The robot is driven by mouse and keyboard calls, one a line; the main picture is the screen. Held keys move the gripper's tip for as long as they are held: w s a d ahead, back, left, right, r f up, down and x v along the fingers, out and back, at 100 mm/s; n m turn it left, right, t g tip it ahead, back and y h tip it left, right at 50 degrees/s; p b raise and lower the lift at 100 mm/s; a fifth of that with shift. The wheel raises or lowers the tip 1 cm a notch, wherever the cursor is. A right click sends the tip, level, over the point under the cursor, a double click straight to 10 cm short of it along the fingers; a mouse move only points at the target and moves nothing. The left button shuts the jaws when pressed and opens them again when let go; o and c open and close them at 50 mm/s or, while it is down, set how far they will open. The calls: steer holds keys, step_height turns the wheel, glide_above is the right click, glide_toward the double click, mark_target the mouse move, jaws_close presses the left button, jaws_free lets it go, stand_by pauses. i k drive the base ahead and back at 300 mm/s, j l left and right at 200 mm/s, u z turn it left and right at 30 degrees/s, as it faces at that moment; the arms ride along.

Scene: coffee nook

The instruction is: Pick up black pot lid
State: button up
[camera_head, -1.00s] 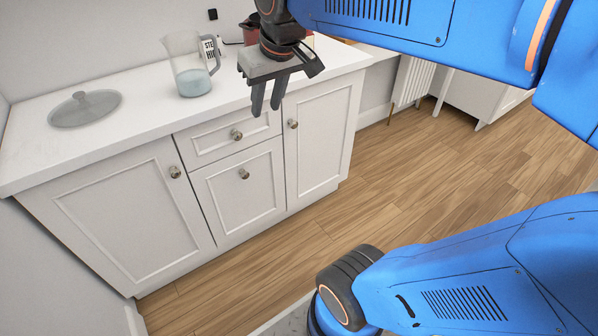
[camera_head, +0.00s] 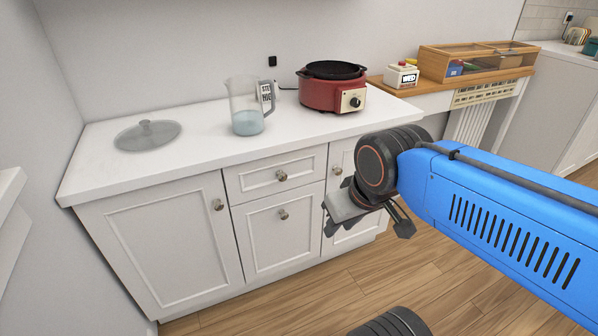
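A round grey, see-through-looking lid (camera_head: 147,135) with a small knob on top lies flat on the left part of the white counter (camera_head: 195,150). It is the only loose lid I can make out, and it looks grey rather than black. My gripper (camera_head: 334,228) hangs in front of the cabinet doors, below the counter's front edge, to the right of the lid and well apart from it. It points downward and holds nothing that I can see. Its fingers are dark and partly hidden, so their gap is unclear.
A clear jug (camera_head: 247,108) with bluish liquid stands right of the lid, with a lettered mug (camera_head: 267,97) behind it. A red cooker (camera_head: 320,95) with a black top stands further right. A wooden case (camera_head: 475,62) is beyond. A wall borders the counter's left end.

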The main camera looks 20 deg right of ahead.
mark_target(147, 135)
steer(key=i+l+z, duration=0.25)
steer(key=i, duration=0.2)
steer(key=i+l+z, duration=0.25)
steer(key=i, duration=0.2)
steer(key=u, duration=1.55)
steer(key=z, duration=1.55)
steer(key=k+j+u, duration=0.15)
steer(key=j, duration=0.15)
steer(key=k+j+u, duration=0.2)
steer(key=j+u, duration=0.15)
steer(key=j, duration=0.2)
